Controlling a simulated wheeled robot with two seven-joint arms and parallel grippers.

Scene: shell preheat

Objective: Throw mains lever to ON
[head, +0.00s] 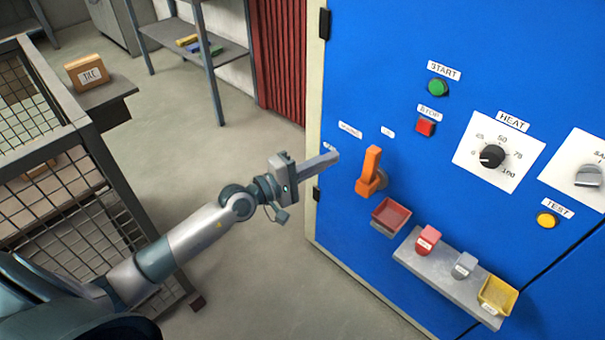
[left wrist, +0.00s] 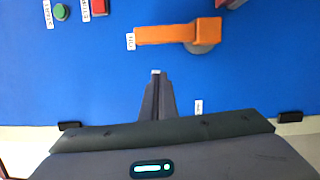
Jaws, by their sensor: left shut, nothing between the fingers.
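The orange mains lever (head: 370,172) is mounted on the blue cabinet front, its handle pointing up from a grey round pivot at its lower end. In the left wrist view the lever (left wrist: 165,32) lies across the top, its pivot to the right. A small label is by the handle's free end, and another is below the lever. My left gripper (head: 335,155) is shut and empty, left of the lever and apart from it. In the left wrist view its closed fingers (left wrist: 156,75) point toward the panel below the lever. My right gripper does not show.
The blue cabinet (head: 380,60) carries a green START button (head: 437,87), a red STOP button (head: 425,127), a HEAT knob (head: 491,156) and a yellow TEST button (head: 546,220). A red tray (head: 390,214) and a grey shelf (head: 445,275) jut out below the lever. A mesh cage (head: 100,200) stands left.

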